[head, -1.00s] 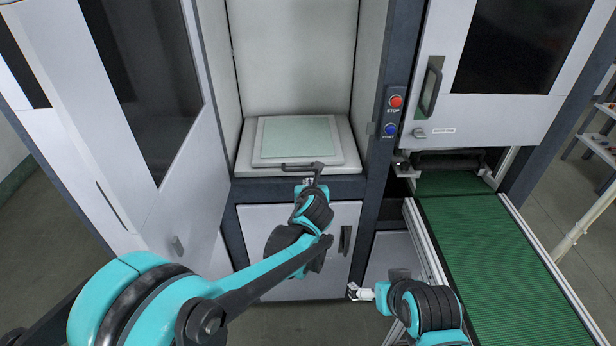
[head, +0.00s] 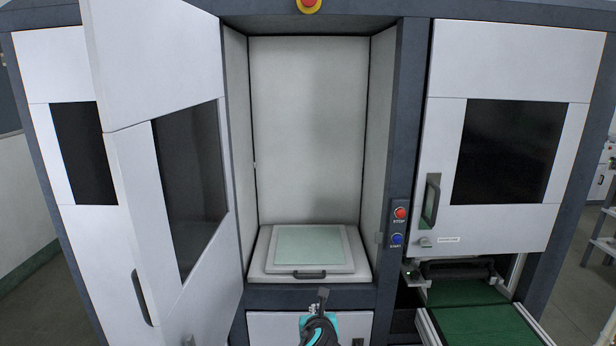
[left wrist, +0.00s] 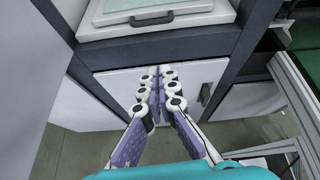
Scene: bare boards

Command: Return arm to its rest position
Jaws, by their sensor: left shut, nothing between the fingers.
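My left gripper (head: 323,295) shows at the bottom middle of the head view, just below and in front of the drawer-like tray's handle. In the left wrist view its two fingers (left wrist: 163,75) lie close together with nothing between them. They point toward the cabinet front (left wrist: 200,80) below the tray, apart from it as far as I can see. My right gripper is not in the head view now.
An open bay holds a tray (head: 265,262) with a pale green panel (head: 310,244) and a dark handle (head: 309,274). A tall door (head: 180,250) stands open on the left. A green conveyor (head: 480,325) lies at the right, beside stop and start buttons (head: 400,213).

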